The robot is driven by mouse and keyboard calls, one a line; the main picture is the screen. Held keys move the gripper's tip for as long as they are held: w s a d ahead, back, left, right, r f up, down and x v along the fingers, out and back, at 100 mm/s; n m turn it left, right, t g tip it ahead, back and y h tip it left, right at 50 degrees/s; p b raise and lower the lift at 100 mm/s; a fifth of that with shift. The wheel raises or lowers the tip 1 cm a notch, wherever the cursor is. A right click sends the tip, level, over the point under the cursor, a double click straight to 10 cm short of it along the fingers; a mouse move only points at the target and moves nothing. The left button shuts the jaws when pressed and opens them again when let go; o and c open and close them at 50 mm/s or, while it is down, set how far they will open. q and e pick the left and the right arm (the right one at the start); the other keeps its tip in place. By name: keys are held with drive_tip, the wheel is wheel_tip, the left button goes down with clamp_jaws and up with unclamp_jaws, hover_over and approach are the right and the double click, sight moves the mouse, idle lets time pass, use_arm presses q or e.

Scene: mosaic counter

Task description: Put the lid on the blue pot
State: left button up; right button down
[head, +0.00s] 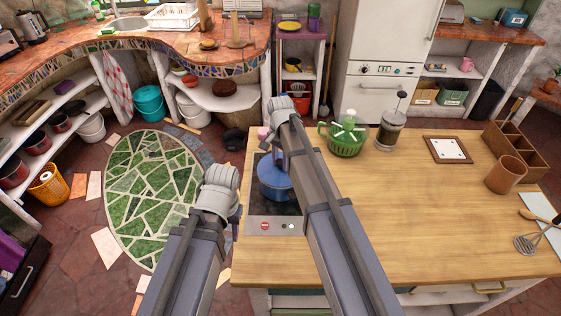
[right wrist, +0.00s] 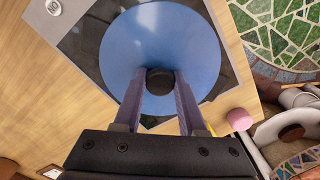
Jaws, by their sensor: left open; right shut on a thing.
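My right gripper (head: 279,163) reaches over the cooktop and is shut on the dark knob (right wrist: 159,81) of the blue lid (right wrist: 192,42). In the right wrist view the two fingers stand on either side of the knob, and the round lid fills the view below them. In the head view the blue pot (head: 275,186) is on the dark cooktop, partly behind my right arm. The lid is over the pot, but I cannot tell whether it touches the rim. My left gripper (head: 220,188) is open, left of the counter edge, away from the pot.
The cooktop (head: 252,222) is at the counter's left end. A pink item (head: 262,133) stands just behind it. A green colander (head: 347,137) and a French press (head: 391,127) stand at the back. The middle of the wooden counter (head: 420,210) is clear.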

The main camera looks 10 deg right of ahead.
drive_tip(key=shift+f, duration=0.1)
idle(0.4)
unclamp_jaws()
idle(0.8)
wheel_tip(320, 180, up, 7)
drive_tip(key=p, duration=0.7)
idle(0.4)
